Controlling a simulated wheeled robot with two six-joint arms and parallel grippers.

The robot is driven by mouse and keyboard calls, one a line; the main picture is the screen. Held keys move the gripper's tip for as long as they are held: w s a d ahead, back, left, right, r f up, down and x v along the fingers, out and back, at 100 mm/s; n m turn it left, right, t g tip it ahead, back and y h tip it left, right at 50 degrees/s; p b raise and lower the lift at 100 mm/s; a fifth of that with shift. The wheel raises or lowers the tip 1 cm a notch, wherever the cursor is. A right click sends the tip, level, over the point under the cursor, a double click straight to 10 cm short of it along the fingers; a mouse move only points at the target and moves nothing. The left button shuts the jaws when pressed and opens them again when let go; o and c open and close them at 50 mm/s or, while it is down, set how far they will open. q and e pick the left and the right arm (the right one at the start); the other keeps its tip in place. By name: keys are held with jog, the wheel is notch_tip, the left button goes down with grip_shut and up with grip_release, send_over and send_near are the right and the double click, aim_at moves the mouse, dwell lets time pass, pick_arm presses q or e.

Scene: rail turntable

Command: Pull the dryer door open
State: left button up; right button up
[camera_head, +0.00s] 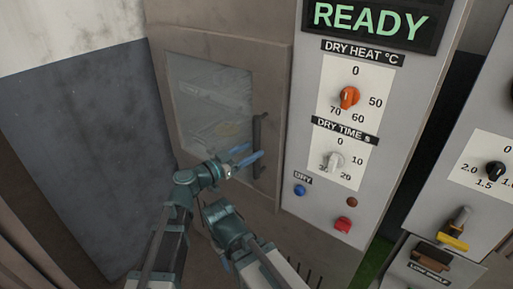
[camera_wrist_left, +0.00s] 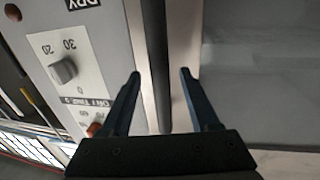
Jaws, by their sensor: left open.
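The dryer door (camera_head: 275,62) is a grey-brown panel with a glass window (camera_head: 208,95), and it looks shut. Its dark upright handle (camera_head: 257,145) is on the door's right side. My left gripper (camera_head: 246,157) is open at the lower part of the handle, with its blue fingertips overlapping it in the head view. In the left wrist view, the open left gripper (camera_wrist_left: 159,75) has its two fingers apart, and a dark bar that looks like the handle (camera_wrist_left: 155,50) runs between them. I cannot tell whether either finger touches it. My right gripper does not show.
The dryer's control panel (camera_head: 308,140), with knobs, buttons and a READY display (camera_head: 370,20), stands just right of the door. A grey wall (camera_head: 85,150) is at the left. Another control panel (camera_head: 480,160) is at the far right. My arm links fill the lower middle.

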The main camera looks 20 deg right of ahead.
pick_arm(q)
jog(key=shift+x, duration=1.5)
grip_shut()
dwell(0.4)
